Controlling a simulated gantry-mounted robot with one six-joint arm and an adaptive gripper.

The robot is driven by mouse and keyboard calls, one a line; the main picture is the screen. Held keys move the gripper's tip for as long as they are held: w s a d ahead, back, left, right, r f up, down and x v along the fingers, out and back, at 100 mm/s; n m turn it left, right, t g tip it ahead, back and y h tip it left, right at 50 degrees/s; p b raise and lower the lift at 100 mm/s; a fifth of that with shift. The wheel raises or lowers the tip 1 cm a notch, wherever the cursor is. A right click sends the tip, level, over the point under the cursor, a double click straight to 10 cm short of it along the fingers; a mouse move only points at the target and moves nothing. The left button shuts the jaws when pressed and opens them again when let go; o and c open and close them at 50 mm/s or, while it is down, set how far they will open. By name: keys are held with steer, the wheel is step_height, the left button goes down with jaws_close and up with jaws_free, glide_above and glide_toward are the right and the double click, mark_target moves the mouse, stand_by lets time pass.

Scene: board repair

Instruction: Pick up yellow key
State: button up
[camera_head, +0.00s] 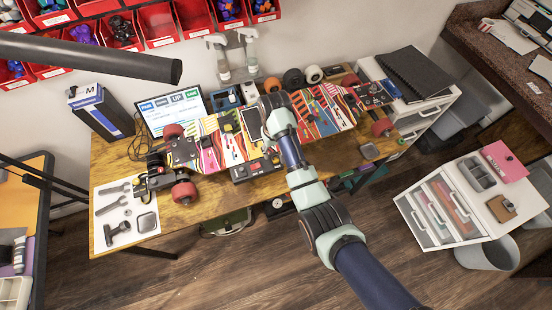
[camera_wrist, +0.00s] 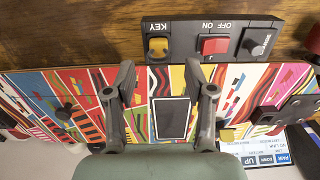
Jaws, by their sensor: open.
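The yellow key (camera_wrist: 158,46) sits in the key switch of a dark control panel (camera_wrist: 262,48), beside the printed word KEY, in the wrist view. In the head view the panel (camera_head: 240,173) is at the front edge of the colourful skateboard deck; the key is too small to make out surely there. My gripper (camera_wrist: 162,76) is open and empty, its two fingers apart over the patterned deck (camera_wrist: 65,85). The key lies beyond the fingertips, between their lines, and is not touched. In the head view my arm hides the fingers.
The panel also carries a red switch (camera_wrist: 213,45) and a black knob (camera_wrist: 257,42). A dark rectangular plate (camera_wrist: 171,118) lies on the deck between my fingers. Spray bottles (camera_head: 220,60) and wheels (camera_head: 293,79) stand behind. Tools lie on a white sheet (camera_head: 112,190) at left.

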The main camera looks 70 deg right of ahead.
mark_target(275, 156)
step_height(275, 156, down, 5)
steer(key=shift+s+r, duration=0.1)
jaws_close()
